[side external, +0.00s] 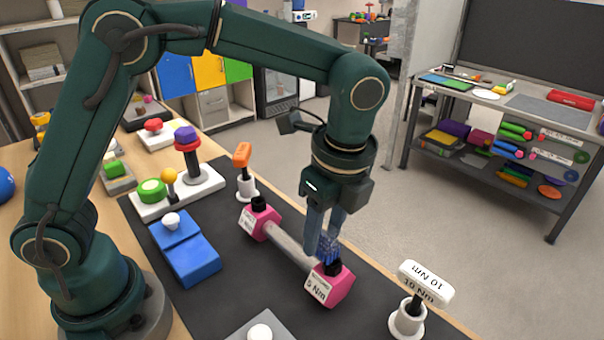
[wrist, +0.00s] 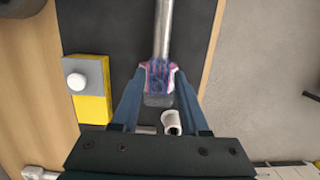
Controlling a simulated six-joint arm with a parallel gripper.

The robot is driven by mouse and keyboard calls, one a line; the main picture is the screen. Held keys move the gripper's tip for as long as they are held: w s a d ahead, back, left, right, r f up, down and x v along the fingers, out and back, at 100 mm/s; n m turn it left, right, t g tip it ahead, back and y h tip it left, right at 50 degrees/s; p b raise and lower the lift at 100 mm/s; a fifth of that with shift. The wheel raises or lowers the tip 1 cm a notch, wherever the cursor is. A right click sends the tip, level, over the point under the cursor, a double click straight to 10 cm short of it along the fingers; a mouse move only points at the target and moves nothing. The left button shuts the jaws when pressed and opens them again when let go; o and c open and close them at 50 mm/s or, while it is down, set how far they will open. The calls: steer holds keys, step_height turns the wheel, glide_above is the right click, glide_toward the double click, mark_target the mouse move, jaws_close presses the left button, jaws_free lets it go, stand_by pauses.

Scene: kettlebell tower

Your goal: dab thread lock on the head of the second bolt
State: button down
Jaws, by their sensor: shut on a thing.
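A dumbbell-like piece with a metal bar (side external: 291,249) and two pink hexagonal ends lies on the dark mat. A black bolt head (side external: 259,203) stands on the far end, and another (side external: 333,267) on the near end (side external: 322,290), labelled 5 Nm. My gripper (side external: 324,245) points down over the near end, its fingers shut on a small blue, streaky thing (side external: 328,250). That thing is at the near bolt head; I cannot tell if they touch. In the wrist view, the blue streaks (wrist: 158,75) overlap the pink end below the bar (wrist: 163,30).
A white-handled 10 Nm tool (side external: 426,282) stands in a holder at the right, an orange-handled tool (side external: 242,155) behind. Blue blocks (side external: 185,247) with a white knob lie left, a grey block (side external: 240,334) in front. The mat (side external: 215,313) is bare between them.

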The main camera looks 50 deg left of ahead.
mark_target(338, 257)
steer(key=shift+d+f, duration=0.15)
steer(key=shift+d, duration=0.85)
steer(key=shift+d+f, duration=0.1)
steer(key=shift+d, duration=0.85)
steer(key=shift+a, duration=2.05)
steer(key=shift+d+r, duration=0.1)
steer(key=shift+r, duration=3.9)
steer(key=shift+d+f, duration=0.4)
steer(key=shift+f, duration=0.2)
step_height(338, 257, down, 5)
steer(key=shift+f, duration=0.1)
steer(key=shift+d+f, duration=0.2)
steer(key=shift+d, duration=1)
steer(key=shift+f, duration=0.65)
